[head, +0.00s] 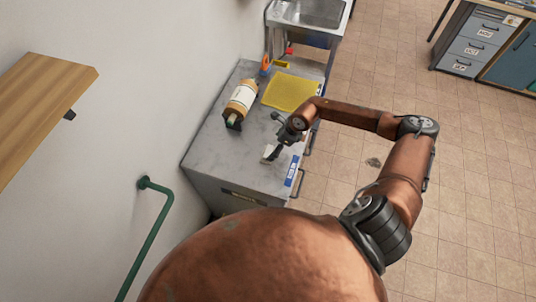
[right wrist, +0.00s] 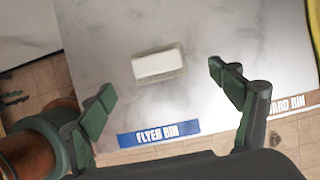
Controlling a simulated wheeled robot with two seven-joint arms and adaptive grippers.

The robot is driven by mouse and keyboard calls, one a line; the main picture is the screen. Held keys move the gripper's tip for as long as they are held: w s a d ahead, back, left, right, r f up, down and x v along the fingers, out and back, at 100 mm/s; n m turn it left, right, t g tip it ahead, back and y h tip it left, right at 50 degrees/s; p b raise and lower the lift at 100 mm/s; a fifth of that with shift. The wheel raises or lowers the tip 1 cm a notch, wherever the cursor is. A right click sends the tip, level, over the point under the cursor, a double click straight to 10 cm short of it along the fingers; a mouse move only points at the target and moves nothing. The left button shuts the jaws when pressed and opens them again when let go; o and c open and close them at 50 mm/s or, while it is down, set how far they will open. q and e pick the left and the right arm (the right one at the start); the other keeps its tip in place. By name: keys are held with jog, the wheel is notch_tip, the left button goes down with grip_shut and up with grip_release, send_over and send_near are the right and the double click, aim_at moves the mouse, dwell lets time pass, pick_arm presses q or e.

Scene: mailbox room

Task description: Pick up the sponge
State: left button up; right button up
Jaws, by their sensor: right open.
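The sponge is a pale, off-white block with a greenish edge (right wrist: 158,64), lying flat on the grey countertop (right wrist: 195,30). In the head view the pale block (head: 268,153) shows beside my right gripper's fingers, partly hidden by them. My right gripper (head: 279,149) is open over the counter. In the right wrist view its two dark green fingers (right wrist: 161,82) stand wide apart, with the sponge between and a little beyond the tips. Nothing is held. Whether the fingers touch the counter cannot be told. My left gripper is not in view.
A yellow mat or tray (head: 291,91) and a tan cylinder with a dark end (head: 240,97) lie farther back on the counter. An orange bottle (head: 265,66) stands behind. A blue "FLYER BIN" label (right wrist: 158,134) is at the counter's front edge. A wall borders the left.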

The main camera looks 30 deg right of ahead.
aim_at(269, 151)
jog(key=p+x, duration=0.1)
jog(key=x, duration=0.5)
jog(key=shift+a+f+p, duration=0.1)
jog(key=shift+a+p, duration=0.2)
jog(key=shift+p, duration=0.05)
jog(key=shift+w+f, duration=0.15)
jog(key=shift+f, duration=0.3)
jog(key=c, duration=1.4)
jog(key=shift+o, duration=0.2)
jog(key=shift+r, duration=0.1)
